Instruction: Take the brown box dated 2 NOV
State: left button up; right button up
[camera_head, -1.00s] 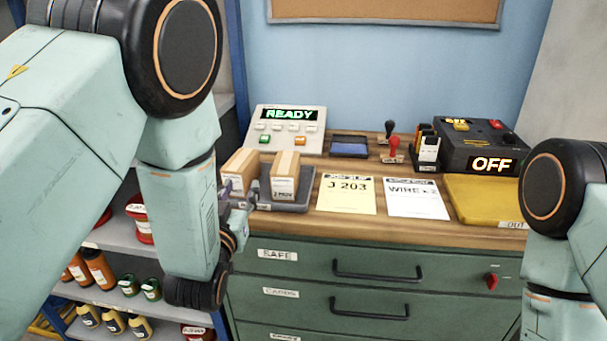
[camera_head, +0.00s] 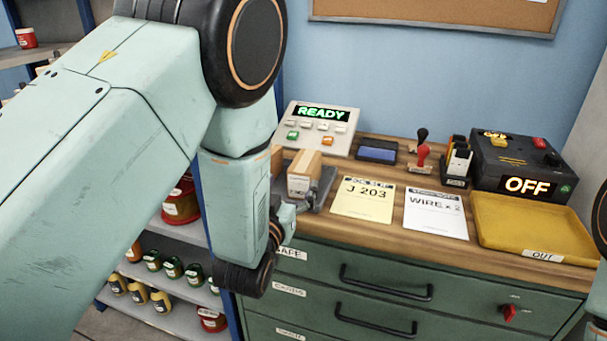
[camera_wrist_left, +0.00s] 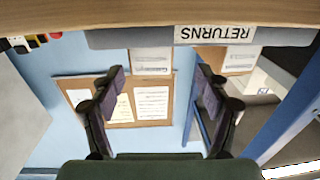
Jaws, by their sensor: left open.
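A brown box (camera_head: 303,174) with a white label stands on a grey tray (camera_head: 322,196) at the bench's left end. Its printing is too small to read now. A second brown box (camera_head: 277,158) is mostly hidden behind my left arm. My left gripper (camera_head: 300,207) is at the tray's front edge, partly hidden by the arm. In the left wrist view, the picture is upside down and my left gripper (camera_wrist_left: 160,88) is open. One white-labelled box (camera_wrist_left: 151,62) shows between its fingers, beyond the tips; another box (camera_wrist_left: 232,60) is to the right. My right gripper is out of view.
The grey tray bears a RETURNS label (camera_wrist_left: 215,34). Right of it lie a yellow J 203 sheet (camera_head: 363,199), a white WIRE sheet (camera_head: 435,212) and a yellow OUT tray (camera_head: 535,225). A READY panel (camera_head: 321,125) stands behind. Drawers (camera_head: 390,290) are below.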

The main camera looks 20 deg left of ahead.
aim_at(304, 172)
pick_arm(q)
jog(key=shift+w+d+r, duration=0.2)
jog(key=shift+w+d, duration=0.45)
jog(key=shift+w, duration=0.25)
jog(key=w, duration=0.3)
jog(key=w+a+f, duration=0.1)
jog(key=shift+w+b, duration=0.2)
jog(key=shift+b, duration=0.2)
jog(key=shift+w+d+r, duration=0.1)
jog(key=shift+w+d, duration=0.35)
jog(key=shift+a, duration=0.3)
jog(key=shift+c, duration=1.1)
jog(key=shift+d, duration=0.25)
jog(key=c, duration=0.4)
jog(key=shift+a, duration=0.2)
jog(key=c, duration=0.5)
jog(key=shift+d, duration=0.1)
jog(key=c, duration=0.4)
notch_tip(304, 172, up, 10)
jog(key=shift+f+p, duration=0.15)
jog(key=shift+p, duration=0.8)
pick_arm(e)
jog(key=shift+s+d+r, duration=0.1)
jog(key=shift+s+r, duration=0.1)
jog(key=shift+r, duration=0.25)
